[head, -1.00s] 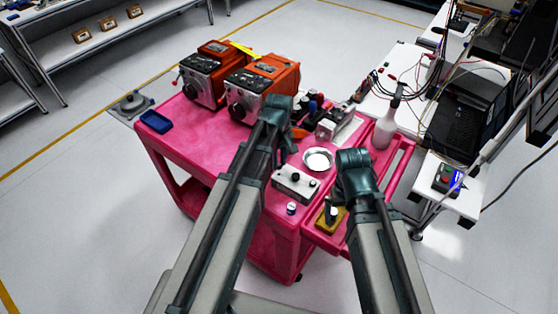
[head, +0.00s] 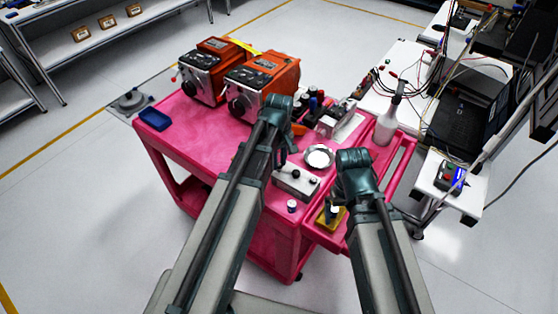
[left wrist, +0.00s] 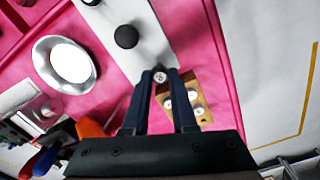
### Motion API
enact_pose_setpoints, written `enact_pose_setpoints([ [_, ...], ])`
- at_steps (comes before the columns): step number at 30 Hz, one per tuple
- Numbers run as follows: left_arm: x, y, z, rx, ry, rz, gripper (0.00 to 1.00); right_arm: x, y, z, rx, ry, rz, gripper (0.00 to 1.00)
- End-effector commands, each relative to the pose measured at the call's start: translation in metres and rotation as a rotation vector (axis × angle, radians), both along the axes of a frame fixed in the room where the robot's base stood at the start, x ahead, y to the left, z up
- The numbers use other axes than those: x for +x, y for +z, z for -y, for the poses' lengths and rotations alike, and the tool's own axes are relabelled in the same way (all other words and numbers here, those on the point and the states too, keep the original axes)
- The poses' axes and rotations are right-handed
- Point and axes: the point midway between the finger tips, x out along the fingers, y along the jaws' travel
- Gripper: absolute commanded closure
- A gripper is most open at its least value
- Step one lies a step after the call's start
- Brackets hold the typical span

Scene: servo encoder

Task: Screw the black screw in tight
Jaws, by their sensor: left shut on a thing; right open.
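A pale grey box (head: 291,187) with black round knobs lies on the pink cart. It also shows in the left wrist view (left wrist: 151,29), with one black knob (left wrist: 127,37) clear of my fingers. My left gripper (left wrist: 166,74) hangs over the box's left end. It is shut on a small round piece (left wrist: 160,76) with a pale marked face. I cannot tell whether this piece is the black screw, or how deep it sits. In the head view my left arm partly hides this spot. My right gripper (head: 333,206) is open, low over a yellow block (head: 323,218).
A silver dish (head: 319,156) stands behind the box. Two orange machines (head: 265,75) stand at the back. A spray bottle (head: 386,124) stands at the right. A small white-topped piece (head: 292,206) stands before the box. A tan block (left wrist: 203,110) with round pieces lies by my left fingers.

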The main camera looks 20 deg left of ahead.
Motion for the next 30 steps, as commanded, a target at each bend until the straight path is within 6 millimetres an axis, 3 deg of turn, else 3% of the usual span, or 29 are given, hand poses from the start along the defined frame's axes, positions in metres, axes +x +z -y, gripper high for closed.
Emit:
enact_pose_setpoints([
  [22, 0.000, -0.017, 0.000, 0.000, 0.000, 0.000, 1.00, 0.000, -0.017, 0.000, 0.000, 0.000, 0.000, 0.00],
  [23, 0.000, -0.017, 0.000, 0.000, 0.000, 0.000, 0.76, 0.000, -0.017, 0.000, 0.000, 0.000, 0.000, 0.00],
  [27, 0.000, -0.017, 0.000, 0.000, 0.000, 0.000, 1.00, 0.000, -0.017, 0.000, 0.000, 0.000, 0.000, 0.00],
  [30, 0.000, -0.017, 0.000, 0.000, 0.000, 0.000, 1.00, 0.000, -0.016, 0.000, 0.000, 0.000, 0.000, 0.00],
])
